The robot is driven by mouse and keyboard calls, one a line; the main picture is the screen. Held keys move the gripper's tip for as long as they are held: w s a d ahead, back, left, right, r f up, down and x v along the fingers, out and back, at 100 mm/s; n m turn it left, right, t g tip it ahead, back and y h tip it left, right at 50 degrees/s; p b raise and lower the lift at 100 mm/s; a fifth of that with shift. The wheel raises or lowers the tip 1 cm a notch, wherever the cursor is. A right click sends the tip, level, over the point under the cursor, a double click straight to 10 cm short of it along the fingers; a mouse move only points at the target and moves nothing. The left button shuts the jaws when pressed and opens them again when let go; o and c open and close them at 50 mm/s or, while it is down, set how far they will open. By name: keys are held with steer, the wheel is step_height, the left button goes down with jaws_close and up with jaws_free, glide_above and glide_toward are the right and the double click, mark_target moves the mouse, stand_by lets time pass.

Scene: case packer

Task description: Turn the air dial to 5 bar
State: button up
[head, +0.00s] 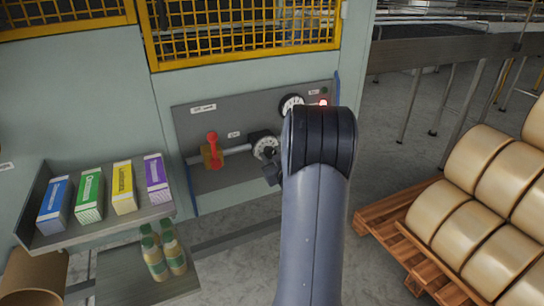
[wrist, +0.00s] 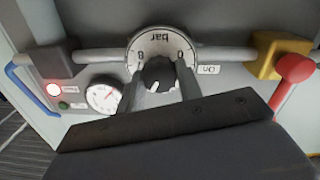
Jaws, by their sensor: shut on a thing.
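The air dial (wrist: 162,48) is a round white scale with black marks, the word "bar" and figures such as 0 and 8, upside down in the wrist view. Its black knob (wrist: 159,72) is in the middle. My gripper (wrist: 161,86) has one finger on each side of the knob and is shut on it. In the head view the dial (head: 264,146) shows left of my arm, with my gripper (head: 270,170) at its lower right edge. The lower scale is hidden behind the knob and fingers, and I cannot read the setting.
A pressure gauge (wrist: 103,95) with a red needle and a lit red lamp (wrist: 54,89) sit beside the dial. A red-handled valve (head: 212,150) is on the pipe to the left. A shelf of coloured boxes (head: 90,195) is left; a pallet (head: 410,250) of rolls is right.

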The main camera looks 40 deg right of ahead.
steer(key=o, duration=1)
steer(key=v, duration=1)
steer(key=shift+s+a, duration=0.2)
steer(key=shift+s, duration=0.2)
steer(key=shift+w, duration=0.1)
steer(key=x, duration=1.1)
